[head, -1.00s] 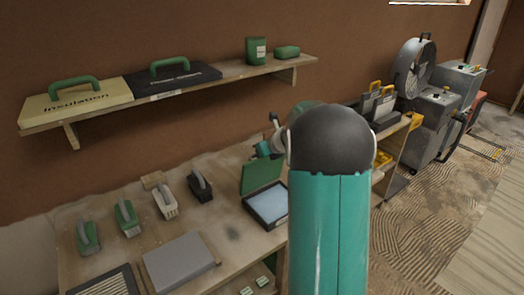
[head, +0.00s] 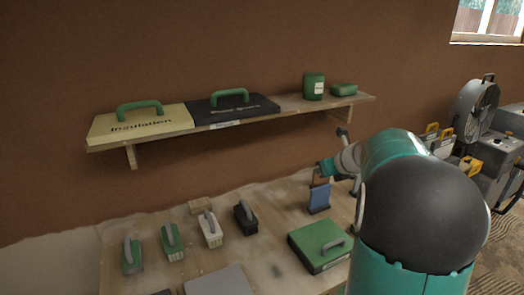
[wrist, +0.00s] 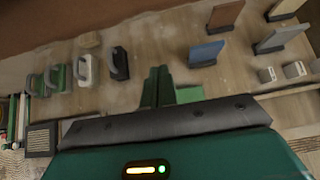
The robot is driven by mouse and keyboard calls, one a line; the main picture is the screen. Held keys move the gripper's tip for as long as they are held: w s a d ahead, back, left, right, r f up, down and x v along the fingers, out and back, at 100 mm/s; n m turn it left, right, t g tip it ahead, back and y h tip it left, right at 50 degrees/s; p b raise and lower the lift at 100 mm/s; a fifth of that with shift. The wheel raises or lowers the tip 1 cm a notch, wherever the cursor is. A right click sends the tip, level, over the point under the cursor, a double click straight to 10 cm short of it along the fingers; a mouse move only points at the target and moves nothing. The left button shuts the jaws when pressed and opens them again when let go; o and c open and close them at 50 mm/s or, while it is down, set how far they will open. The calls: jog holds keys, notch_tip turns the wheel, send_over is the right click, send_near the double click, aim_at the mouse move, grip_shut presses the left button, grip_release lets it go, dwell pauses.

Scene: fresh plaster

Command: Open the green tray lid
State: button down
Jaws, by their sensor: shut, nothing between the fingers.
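The green tray (head: 318,250) sits on the workbench in the head view, lower right of the middle. My gripper (head: 322,170) is above and behind the tray, apart from the lid, and partly hidden by my arm. In the wrist view, the two dark green fingers of my gripper (wrist: 158,75) are together with nothing between them. A green patch (wrist: 188,94) beside them may be the lid; my wrist housing hides the rest.
A blue float (head: 319,199) stands behind the tray. A black float (head: 245,217), a white float (head: 210,230) and green ones stand to the left. A wall shelf (head: 290,103) holds a yellow Insulation box (head: 138,124), a black box and green containers. Equipment fills the right.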

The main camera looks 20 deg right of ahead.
jog(key=s+a+r+n+g+y, duration=0.1)
jog(key=s+a+r+n, duration=0.1)
jog(key=s+a+n, duration=0.6)
jog(key=s+a+r+n+g+y, duration=0.1)
jog(key=s+a+r+n+g, duration=0.15)
jog(key=a+n, duration=1)
jog(key=s+a+f+n+h, duration=0.1)
jog(key=s+a+f+n, duration=0.1)
jog(key=s+a+n, duration=0.3)
jog(key=s+a+f+n+h, duration=0.1)
jog(key=s+a+f+n, duration=0.1)
jog(key=s+a+n, duration=0.4)
jog(key=s+n+g, duration=0.1)
jog(key=s+n, duration=0.2)
jog(key=s, duration=0.2)
jog(key=shift+f, duration=0.15)
jog(key=c, duration=1.8)
grip_release()
jog(key=shift+s+f+n, duration=0.1)
jog(key=shift+s+n, duration=0.2)
jog(key=shift+n, duration=0.25)
jog(key=shift+c, duration=0.2)
jog(key=o, duration=0.3)
jog(key=shift+s, duration=0.1)
jog(key=shift+o, duration=0.4)
jog(key=shift+a, duration=0.1)
